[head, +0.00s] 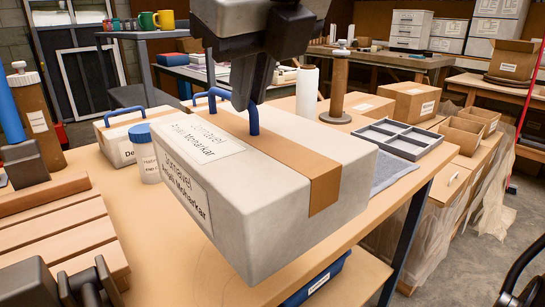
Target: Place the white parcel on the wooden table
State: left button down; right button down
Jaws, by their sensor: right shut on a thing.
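The white parcel (290,225) is a large pale box with brown tape, printed labels and a blue handle (253,119) on top. My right gripper (251,92) reaches down from the top of the head view and is shut on that handle. The parcel appears held above the wooden table (150,222), overlapping its front edge in the picture. Its underside and any gap to the tabletop are hidden. Dark parts that look like my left gripper (86,288) show at the bottom left, away from the parcel; their opening is unclear.
A white jar with a blue lid (146,152) and a second blue-handled white box (119,138) stand behind the parcel. A slatted wooden piece (55,225) lies left. A grey divided tray (398,138), paper roll (307,91) and cardboard box (411,102) are farther back.

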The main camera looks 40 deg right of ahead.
aim_at(271, 108)
jog(key=w+d+f, duration=0.2)
jog(key=w+d, duration=0.2)
jog(key=shift+w+d+f, duration=0.3)
jog(key=shift+w+f, duration=0.1)
jog(key=w+d+f, duration=0.2)
jog(key=f, duration=0.1)
jog(key=w+d+f, duration=0.1)
jog(key=f, duration=0.1)
jog(key=shift+w+d+f, duration=0.1)
jog(key=shift+w, duration=0.2)
jog(key=shift+w+d+f, duration=0.1)
jog(key=shift+w+f, duration=0.05)
jog(key=shift+f, duration=0.1)
jog(key=shift+w+d+f, duration=0.15)
jog(key=shift+f, duration=1.6)
jog(key=shift+f+b, duration=0.1)
jog(key=shift+b, duration=0.25)
jog(key=c, duration=1.7)
grip_release()
jog(key=shift+f, duration=0.1)
jog(key=shift+o, duration=1)
